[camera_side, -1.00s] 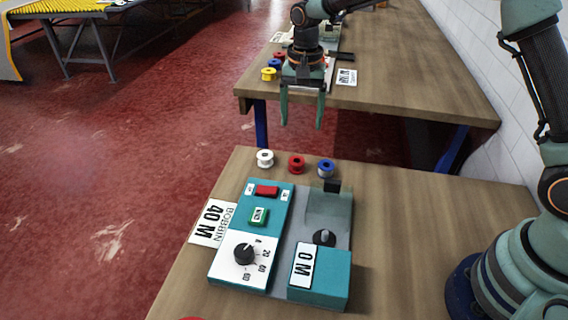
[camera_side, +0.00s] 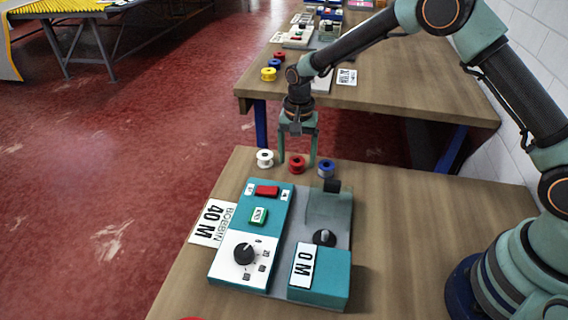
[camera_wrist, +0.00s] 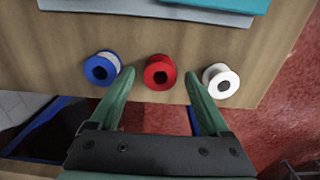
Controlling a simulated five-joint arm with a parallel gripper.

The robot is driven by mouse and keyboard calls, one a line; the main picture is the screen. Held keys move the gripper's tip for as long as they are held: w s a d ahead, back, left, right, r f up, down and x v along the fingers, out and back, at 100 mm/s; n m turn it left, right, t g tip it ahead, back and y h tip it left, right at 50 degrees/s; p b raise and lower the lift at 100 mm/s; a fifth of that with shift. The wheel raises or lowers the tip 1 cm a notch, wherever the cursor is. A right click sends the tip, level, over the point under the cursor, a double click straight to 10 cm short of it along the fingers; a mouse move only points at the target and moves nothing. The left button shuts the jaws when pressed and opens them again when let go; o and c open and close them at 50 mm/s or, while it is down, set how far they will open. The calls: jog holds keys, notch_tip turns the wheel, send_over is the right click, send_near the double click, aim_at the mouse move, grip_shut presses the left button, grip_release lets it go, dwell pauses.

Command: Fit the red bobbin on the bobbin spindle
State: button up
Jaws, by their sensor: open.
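The red bobbin (camera_side: 297,166) stands on the table near its far edge, between a white bobbin (camera_side: 265,158) and a blue bobbin (camera_side: 326,169). My gripper (camera_side: 297,165) is open, pointing down, with its fingers on either side of the red bobbin in the side view. In the wrist view the red bobbin (camera_wrist: 159,72) shows between and just beyond the fingertips (camera_wrist: 158,82), with nothing held. Whether the fingers touch it cannot be told. The bobbin winder (camera_side: 280,240) stands nearer the camera; a dark round knob-like part (camera_side: 324,237), perhaps the spindle, sits on its grey deck.
In the wrist view the blue bobbin (camera_wrist: 102,68) and the white bobbin (camera_wrist: 221,80) sit close beside the fingers. A "BOBBIN 40 M" card (camera_side: 212,222) lies left of the winder. The table (camera_side: 430,210) is clear to the right. Another workbench (camera_side: 420,95) stands behind.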

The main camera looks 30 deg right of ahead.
jog(key=shift+f, duration=0.7)
grip_shut()
jog(key=shift+r, duration=0.1)
notch_tip(320, 180, up, 19)
jog(key=s+a+f, duration=0.2)
jog(key=s, duration=0.5)
jog(key=s+a+f, duration=0.3)
jog(key=s, duration=0.4)
jog(key=s+a+f, duration=0.3)
jog(key=s, duration=0.4)
jog(key=shift+s, duration=0.1)
